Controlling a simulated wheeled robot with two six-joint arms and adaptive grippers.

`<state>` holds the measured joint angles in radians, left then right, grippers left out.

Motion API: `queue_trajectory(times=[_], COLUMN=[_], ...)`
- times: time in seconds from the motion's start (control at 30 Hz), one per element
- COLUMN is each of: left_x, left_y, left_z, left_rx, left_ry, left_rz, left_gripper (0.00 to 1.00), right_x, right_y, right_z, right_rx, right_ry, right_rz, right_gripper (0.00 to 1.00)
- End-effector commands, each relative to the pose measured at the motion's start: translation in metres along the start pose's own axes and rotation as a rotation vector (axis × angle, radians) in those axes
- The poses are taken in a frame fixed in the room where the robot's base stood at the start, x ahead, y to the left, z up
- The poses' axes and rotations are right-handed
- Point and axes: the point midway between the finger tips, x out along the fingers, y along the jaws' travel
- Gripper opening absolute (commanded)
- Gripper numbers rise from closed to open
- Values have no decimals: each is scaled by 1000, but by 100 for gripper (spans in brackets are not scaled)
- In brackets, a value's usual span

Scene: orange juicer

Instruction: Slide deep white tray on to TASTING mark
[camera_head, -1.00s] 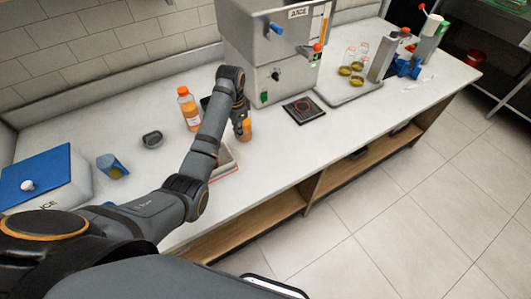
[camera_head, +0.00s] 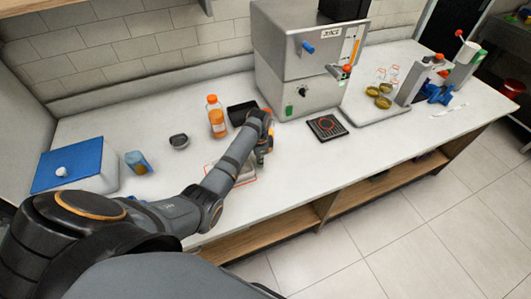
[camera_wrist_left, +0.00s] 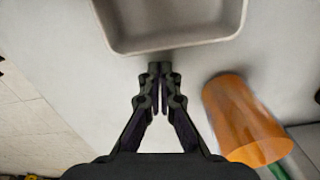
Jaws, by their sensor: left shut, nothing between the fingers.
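The pale tray (camera_wrist_left: 172,47) fills the top of the left wrist view, with its near wall just ahead of my left fingertips. In the head view the tray (camera_head: 210,167) is mostly hidden behind my left forearm. A red outline (camera_head: 247,181) shows on the counter beside it; I cannot read any lettering there. My left gripper (camera_head: 263,157) is low over the counter to the right of the tray. In the wrist view it (camera_wrist_left: 160,68) is shut and empty; I cannot tell whether it touches the tray wall. My right gripper is not in view.
An orange cylinder (camera_wrist_left: 245,120) stands close to the right of my left fingers. An orange bottle (camera_head: 216,117) and a black container (camera_head: 241,112) stand behind the arm. The juicer (camera_head: 303,65) is behind right, with a black drip mat (camera_head: 327,127) before it.

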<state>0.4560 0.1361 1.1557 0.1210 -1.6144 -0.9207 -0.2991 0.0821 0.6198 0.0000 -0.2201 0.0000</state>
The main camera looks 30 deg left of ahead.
Motion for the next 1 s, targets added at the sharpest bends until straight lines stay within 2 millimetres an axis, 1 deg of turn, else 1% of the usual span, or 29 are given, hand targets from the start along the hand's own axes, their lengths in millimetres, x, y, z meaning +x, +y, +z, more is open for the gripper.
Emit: queue_trajectory(times=[0.03, 0.17, 0.57, 0.73, 0.8, 1.0], left_x=[-4, -2, -1, -6, -5, 0], left_y=[0, 1, 1, 1, 0, 0], left_z=[6, 16, 19, 32, 36, 36], left_rx=[-1, -1, 0, -1, -1, 0], left_ry=[-2, -1, 0, -2, -1, 1], left_rz=[1, 1, 1, 3, 2, 1], left_gripper=[0, 0, 0, 0, 0, 0], right_x=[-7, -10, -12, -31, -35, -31], right_y=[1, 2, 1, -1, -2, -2], right_z=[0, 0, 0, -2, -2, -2], right_rx=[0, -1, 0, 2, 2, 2], right_ry=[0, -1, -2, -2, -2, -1], right_rz=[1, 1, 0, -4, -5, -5], right_gripper=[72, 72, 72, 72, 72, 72])
